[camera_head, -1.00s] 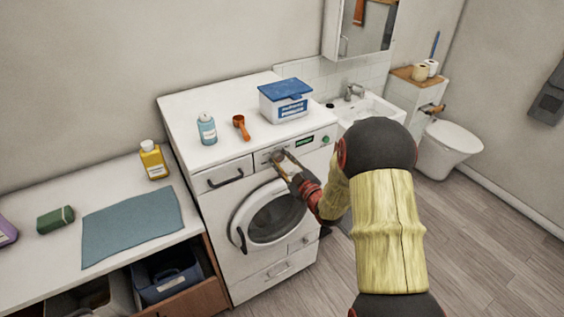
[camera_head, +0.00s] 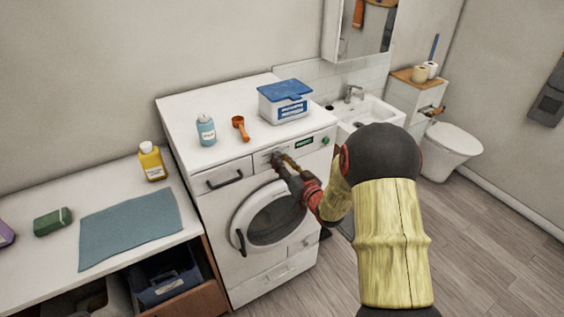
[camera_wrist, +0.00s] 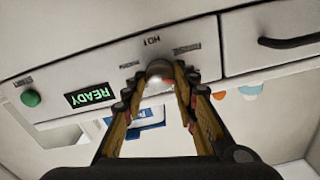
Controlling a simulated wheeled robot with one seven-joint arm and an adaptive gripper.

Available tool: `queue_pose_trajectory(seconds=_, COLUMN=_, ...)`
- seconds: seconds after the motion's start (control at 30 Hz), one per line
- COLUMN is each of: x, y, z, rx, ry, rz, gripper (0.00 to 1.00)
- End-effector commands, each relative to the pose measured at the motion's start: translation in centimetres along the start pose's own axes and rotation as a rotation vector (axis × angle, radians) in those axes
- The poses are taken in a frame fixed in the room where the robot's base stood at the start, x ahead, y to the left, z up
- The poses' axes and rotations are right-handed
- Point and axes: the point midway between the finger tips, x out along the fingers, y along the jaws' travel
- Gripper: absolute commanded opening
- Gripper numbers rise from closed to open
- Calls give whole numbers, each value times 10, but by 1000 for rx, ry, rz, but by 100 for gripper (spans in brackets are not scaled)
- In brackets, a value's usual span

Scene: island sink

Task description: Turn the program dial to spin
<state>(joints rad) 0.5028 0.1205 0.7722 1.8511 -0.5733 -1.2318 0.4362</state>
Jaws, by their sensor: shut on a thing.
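The program dial (camera_wrist: 159,72) is a small round grey knob on the washing machine's front panel (camera_wrist: 222,48). In the wrist view it sits between the fingertips of my gripper (camera_wrist: 156,78), which is shut on it. The picture is upside down there. The dial's pointer cannot be made out. In the head view my gripper (camera_head: 279,160) reaches the panel of the white washing machine (camera_head: 215,235), and its fingers partly cover the dial.
A lit READY display (camera_wrist: 90,94) and a green button (camera_wrist: 31,98) sit along the panel. A drawer handle (camera_head: 224,181) lies left of the dial. A blue-lidded box (camera_head: 286,101), orange scoop (camera_head: 240,127) and bottle (camera_head: 206,131) stand on top.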

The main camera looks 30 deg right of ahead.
Motion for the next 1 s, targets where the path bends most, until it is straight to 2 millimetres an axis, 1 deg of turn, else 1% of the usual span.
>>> queue_pose_trajectory(seconds=0.3, x=0, y=1, z=1, rx=104, ry=-2, rz=1, gripper=3)
queue_pose_trajectory(seconds=0.8, x=0, y=1, z=1, rx=120, ry=-1, rz=1, gripper=3)
queue_pose_trajectory(seconds=0.83, x=0, y=1, z=1, rx=120, ry=-1, rz=1, gripper=30)
queue_pose_trajectory(seconds=1.0, x=0, y=0, z=1, rx=119, ry=-1, rz=1, gripper=40)
